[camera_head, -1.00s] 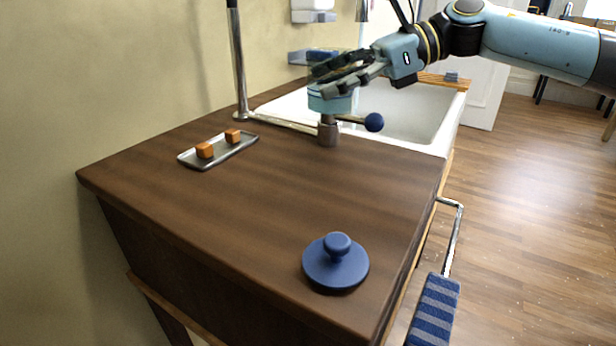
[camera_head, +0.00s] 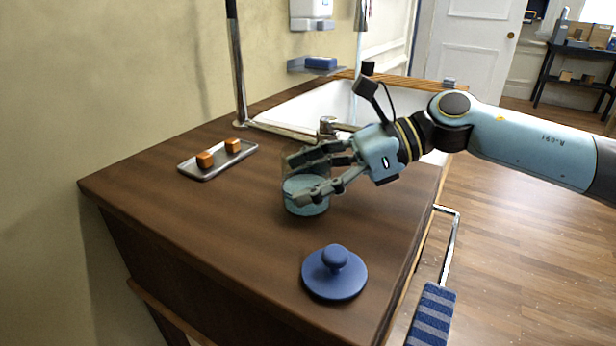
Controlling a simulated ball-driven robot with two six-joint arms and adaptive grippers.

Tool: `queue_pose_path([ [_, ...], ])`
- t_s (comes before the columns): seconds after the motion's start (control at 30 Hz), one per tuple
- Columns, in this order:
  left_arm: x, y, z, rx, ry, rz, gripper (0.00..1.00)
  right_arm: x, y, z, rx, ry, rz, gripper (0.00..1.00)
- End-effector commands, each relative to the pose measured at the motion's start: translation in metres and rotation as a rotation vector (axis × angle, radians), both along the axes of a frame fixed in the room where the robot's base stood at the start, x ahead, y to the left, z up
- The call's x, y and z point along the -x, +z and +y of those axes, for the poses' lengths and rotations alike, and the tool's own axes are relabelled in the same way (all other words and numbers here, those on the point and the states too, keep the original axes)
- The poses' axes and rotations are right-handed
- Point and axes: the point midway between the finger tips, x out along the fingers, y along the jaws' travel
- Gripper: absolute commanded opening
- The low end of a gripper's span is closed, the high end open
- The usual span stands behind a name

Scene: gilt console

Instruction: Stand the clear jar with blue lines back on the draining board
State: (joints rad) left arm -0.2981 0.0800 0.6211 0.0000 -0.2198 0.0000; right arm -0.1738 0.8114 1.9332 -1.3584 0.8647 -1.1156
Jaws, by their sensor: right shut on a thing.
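My right gripper (camera_head: 318,176) is shut on a see-through pale blue jar (camera_head: 306,204), with its fingers around the jar's upper part. The jar is upright over the middle of the brown wooden board (camera_head: 200,225) beside the sink. Its base looks at or close to the wood; I cannot tell whether it touches. The fingers hide much of the jar, and I cannot make out lines on it. My left gripper is not in view.
A round blue lid with a knob (camera_head: 335,274) lies near the board's front edge. A metal tray (camera_head: 210,169) with two orange cubes lies at the left. The white sink (camera_head: 330,101) and tap (camera_head: 328,127) are behind. A striped towel (camera_head: 432,315) hangs at the right.

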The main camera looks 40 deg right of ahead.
Motion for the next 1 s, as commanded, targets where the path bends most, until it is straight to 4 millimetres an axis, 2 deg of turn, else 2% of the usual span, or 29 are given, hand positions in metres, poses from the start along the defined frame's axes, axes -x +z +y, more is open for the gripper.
queue_pose_path([
  [0.17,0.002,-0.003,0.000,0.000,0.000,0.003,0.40,0.000,-0.002,0.000,0.000,0.000,-0.001,0.15],
  [0.2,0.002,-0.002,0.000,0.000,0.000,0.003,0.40,0.000,-0.002,0.000,0.000,0.000,0.000,0.69],
  [0.37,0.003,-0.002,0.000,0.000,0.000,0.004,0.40,0.000,-0.001,0.000,0.000,0.000,0.000,0.90],
  [0.73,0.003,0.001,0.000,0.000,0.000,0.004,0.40,0.001,0.002,-0.001,0.001,0.000,0.001,0.91],
  [0.93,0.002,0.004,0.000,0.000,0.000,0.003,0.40,0.012,0.009,-0.019,0.007,0.002,0.005,0.91],
  [1.0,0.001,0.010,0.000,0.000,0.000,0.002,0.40,0.019,0.015,-0.029,0.006,0.003,0.007,0.91],
])
